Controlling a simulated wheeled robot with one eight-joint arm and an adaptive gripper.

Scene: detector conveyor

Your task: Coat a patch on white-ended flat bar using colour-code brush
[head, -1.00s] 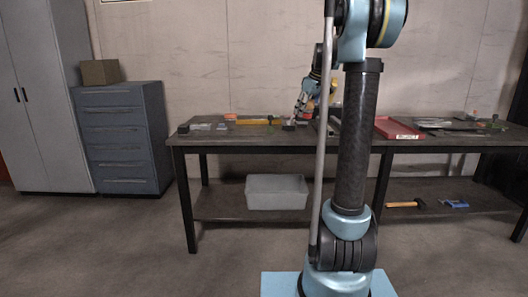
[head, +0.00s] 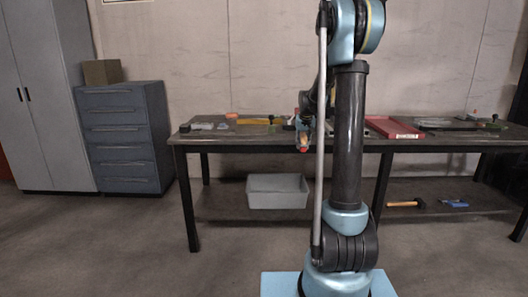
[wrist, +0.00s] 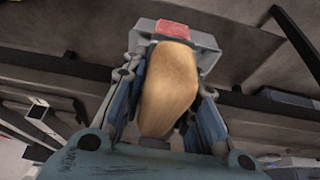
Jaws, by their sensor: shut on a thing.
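My gripper (wrist: 165,110) is shut on a tan, rounded, wood-like piece (wrist: 168,88) in the wrist view. A grey block with a red patch (wrist: 173,30) shows at its far end. This looks like the colour-code brush, but I see no bristles clearly. In the head view my gripper (head: 303,142) shows small at the front edge of the workbench, with an orange-red spot at its lower end. My own arm partly hides that area. I cannot pick out the white-ended flat bar with certainty among the small bench items.
The dark workbench (head: 240,140) carries a yellow item (head: 258,121), a pale item (head: 202,126) and a red tray (head: 395,128). Dark flat pieces (head: 440,124) lie at right. A grey bin (head: 277,191) and hammer (head: 405,204) are on the lower shelf. The floor before it is clear.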

